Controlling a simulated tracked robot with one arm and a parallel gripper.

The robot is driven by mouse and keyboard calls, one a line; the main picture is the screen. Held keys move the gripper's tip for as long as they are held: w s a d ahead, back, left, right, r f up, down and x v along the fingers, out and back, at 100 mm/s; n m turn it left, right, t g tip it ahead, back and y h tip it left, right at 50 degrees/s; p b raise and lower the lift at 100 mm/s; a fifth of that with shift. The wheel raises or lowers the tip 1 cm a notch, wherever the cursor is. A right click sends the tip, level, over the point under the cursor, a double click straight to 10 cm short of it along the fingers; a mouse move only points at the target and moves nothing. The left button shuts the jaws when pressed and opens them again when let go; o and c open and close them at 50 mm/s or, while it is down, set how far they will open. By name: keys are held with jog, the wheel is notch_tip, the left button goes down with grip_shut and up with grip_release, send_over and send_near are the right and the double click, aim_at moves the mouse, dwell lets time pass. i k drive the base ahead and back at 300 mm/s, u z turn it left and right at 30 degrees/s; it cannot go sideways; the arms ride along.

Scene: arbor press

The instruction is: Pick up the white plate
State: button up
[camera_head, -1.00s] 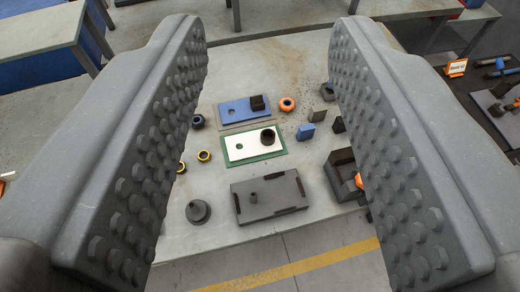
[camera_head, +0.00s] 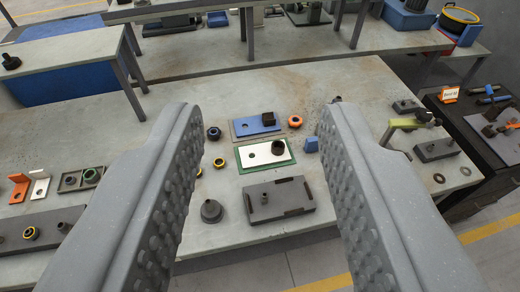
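The white plate (camera_head: 257,155) lies on a green base (camera_head: 289,161) in the middle of the grey workbench. It has a round hole at its left, and a small dark cylinder (camera_head: 278,147) stands on its right part. My gripper (camera_head: 259,118) is open, with its two studded grey fingers at the left and right of the picture. In the picture the plate shows between the fingers. The fingers hold nothing, and the plate appears apart from both of them.
A blue plate (camera_head: 247,124) with a dark block lies behind the white one. A dark grey fixture (camera_head: 275,205) and a grey cone-shaped part (camera_head: 211,210) lie in front. A blue block (camera_head: 311,145) and ring nuts lie close by. A raised shelf (camera_head: 215,62) crosses the back.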

aim_at(276, 152)
jog(key=u, duration=0.2)
jog(key=i, duration=1.3)
jog(key=z, duration=0.15)
